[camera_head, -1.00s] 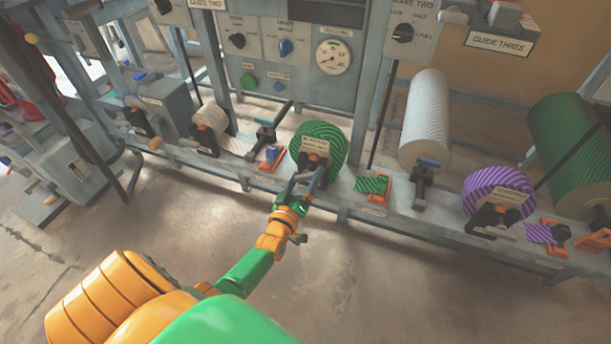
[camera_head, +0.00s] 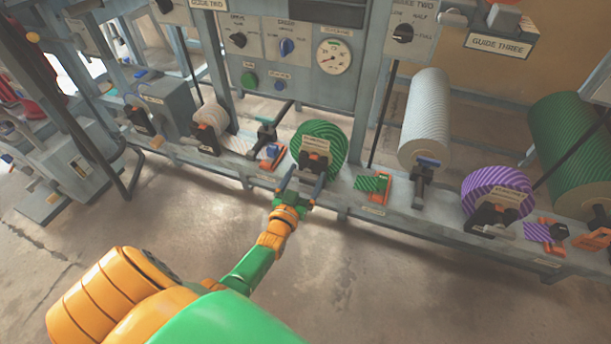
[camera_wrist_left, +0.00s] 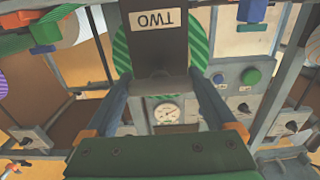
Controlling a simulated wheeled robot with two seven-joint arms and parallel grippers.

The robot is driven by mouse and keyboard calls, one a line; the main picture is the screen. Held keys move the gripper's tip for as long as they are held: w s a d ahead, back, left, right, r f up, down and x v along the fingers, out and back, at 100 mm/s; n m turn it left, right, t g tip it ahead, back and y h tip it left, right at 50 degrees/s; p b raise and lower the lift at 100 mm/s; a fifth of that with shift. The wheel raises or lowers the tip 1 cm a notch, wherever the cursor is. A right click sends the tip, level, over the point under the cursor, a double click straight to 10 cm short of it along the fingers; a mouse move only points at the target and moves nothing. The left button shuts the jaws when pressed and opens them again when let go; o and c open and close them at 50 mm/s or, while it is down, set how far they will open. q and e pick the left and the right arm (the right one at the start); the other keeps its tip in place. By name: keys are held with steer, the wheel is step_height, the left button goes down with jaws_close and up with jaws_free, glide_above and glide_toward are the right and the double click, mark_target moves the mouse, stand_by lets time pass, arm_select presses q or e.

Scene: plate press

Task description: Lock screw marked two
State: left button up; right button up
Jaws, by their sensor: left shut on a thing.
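The screw marked two shows in the left wrist view as a dark block (camera_wrist_left: 160,45) with an upside-down TWO label, in front of a green striped roll (camera_wrist_left: 200,45). In the head view the same roll (camera_head: 331,137) stands on the bench rail, with a pale label plate (camera_head: 316,146) on its dark front mount. My left gripper (camera_head: 302,180) reaches it from the front. In the wrist view its fingers (camera_wrist_left: 160,78) lie on either side of the block's near end, shut on it. The contact itself is partly hidden. My right gripper is out of view.
To the right on the rail are a green striped sample with an orange clamp (camera_head: 376,183), a white roll (camera_head: 424,120) and a purple striped roll (camera_head: 498,190). To the left is an orange clamp with a blue part (camera_head: 271,155). The floor in front is clear.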

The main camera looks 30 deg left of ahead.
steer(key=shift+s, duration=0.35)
arm_select(q)
steer(key=o, duration=1.1)
steer(key=shift+c, duration=0.2)
steer(key=p+v, duration=0.2)
steer(key=v, duration=0.5)
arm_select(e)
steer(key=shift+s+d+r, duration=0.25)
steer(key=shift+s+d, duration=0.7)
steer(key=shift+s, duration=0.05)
